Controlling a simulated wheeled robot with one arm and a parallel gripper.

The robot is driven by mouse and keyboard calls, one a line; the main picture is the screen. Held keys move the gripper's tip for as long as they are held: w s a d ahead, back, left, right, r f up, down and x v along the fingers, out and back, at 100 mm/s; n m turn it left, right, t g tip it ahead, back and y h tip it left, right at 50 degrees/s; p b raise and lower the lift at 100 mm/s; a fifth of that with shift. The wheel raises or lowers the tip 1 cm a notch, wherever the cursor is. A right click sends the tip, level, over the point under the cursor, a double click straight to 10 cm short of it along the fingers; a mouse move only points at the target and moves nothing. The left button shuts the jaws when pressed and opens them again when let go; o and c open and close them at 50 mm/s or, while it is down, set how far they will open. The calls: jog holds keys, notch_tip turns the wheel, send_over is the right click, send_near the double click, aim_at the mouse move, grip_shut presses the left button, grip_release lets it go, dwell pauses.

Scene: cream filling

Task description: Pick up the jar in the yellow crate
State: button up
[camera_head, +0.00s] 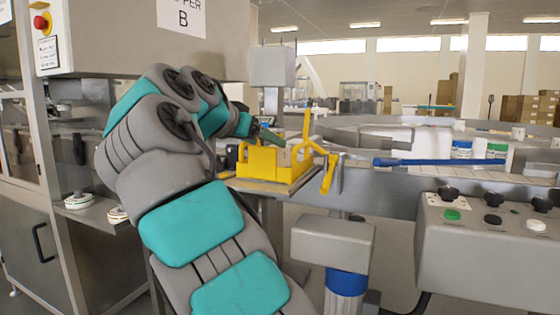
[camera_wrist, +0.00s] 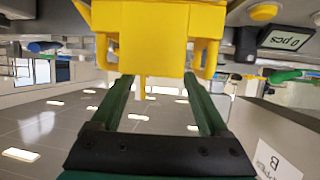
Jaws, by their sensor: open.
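The yellow crate (camera_head: 262,163) sits on a small ledge beside the conveyor in the head view. It also fills the top middle of the wrist view (camera_wrist: 155,38), which appears upside down. No jar shows inside the crate; its walls hide the contents. My gripper (camera_head: 270,138) is at the crate's back left in the head view, partly hidden by my arm. In the wrist view my gripper (camera_wrist: 158,78) has its two green fingers apart, with nothing between them but floor and a yellow crate part behind. The fingertips point toward the crate; contact cannot be told.
A yellow bracket (camera_head: 327,170) rises at the crate's right. A blue bar (camera_head: 440,162) runs along the conveyor. Jars (camera_head: 462,149) stand on the right; others (camera_head: 79,200) sit on the left machine's shelf. A control panel (camera_head: 490,215) is at the front right.

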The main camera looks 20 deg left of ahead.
aim_at(280, 157)
jog(key=x, duration=0.5)
jog(key=shift+w+f+b, duration=0.25)
jog(key=shift+w+b, duration=0.05)
jog(key=shift+r, duration=0.1)
jog(key=c, duration=1.2)
